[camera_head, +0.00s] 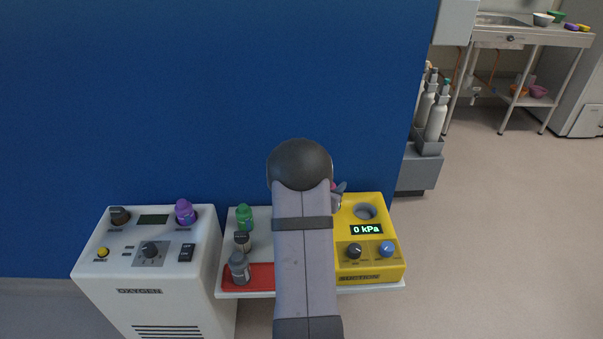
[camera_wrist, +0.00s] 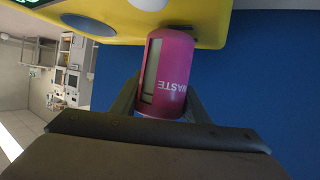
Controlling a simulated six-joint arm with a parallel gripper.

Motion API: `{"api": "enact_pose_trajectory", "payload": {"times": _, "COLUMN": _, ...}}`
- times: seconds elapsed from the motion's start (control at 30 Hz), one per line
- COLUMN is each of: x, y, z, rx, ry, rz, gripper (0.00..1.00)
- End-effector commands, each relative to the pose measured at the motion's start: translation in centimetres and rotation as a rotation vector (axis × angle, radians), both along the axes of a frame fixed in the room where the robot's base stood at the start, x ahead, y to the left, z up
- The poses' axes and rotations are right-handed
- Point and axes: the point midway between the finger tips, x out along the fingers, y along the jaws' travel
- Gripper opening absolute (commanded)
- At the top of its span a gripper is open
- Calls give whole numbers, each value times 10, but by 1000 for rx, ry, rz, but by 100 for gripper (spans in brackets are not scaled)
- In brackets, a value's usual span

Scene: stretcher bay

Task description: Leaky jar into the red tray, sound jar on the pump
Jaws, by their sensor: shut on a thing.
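My gripper (camera_wrist: 161,98) is shut on a magenta jar (camera_wrist: 168,70) with "WASTE" on its label. In the head view my arm hides most of the gripper and jar; a pink bit (camera_head: 334,187) shows at the arm's right. The jar is by the yellow pump (camera_head: 349,272), whose display reads 0 kPa. The pump's round socket (camera_head: 366,211) looks empty. Whether the jar touches the pump I cannot tell. The red tray (camera_head: 262,282) lies at the shelf's front, partly behind my arm. A grey jar (camera_head: 239,270) stands at its left end.
A green bottle (camera_head: 245,217) and a small dark-topped bottle (camera_head: 241,242) stand on the shelf behind the tray. A purple bottle (camera_head: 185,212) sits on the white machine (camera_head: 100,269) at left. A blue wall (camera_head: 190,100) rises behind. Gas cylinders (camera_head: 437,118) stand at back right.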

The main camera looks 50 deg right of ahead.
Motion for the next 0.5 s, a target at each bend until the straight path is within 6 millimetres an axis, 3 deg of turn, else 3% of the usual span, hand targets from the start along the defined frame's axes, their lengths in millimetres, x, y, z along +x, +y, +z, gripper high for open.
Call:
{"api": "enact_pose_trajectory", "payload": {"times": 0.23, "x": -67, "y": -50, "z": 4, "rx": -1, "ry": -1, "rz": -243, "gripper": 17}}
{"api": "enact_pose_trajectory", "payload": {"times": 0.5, "x": -93, "y": -71, "z": 18, "rx": -2, "ry": -4, "rz": -420, "gripper": 17}}
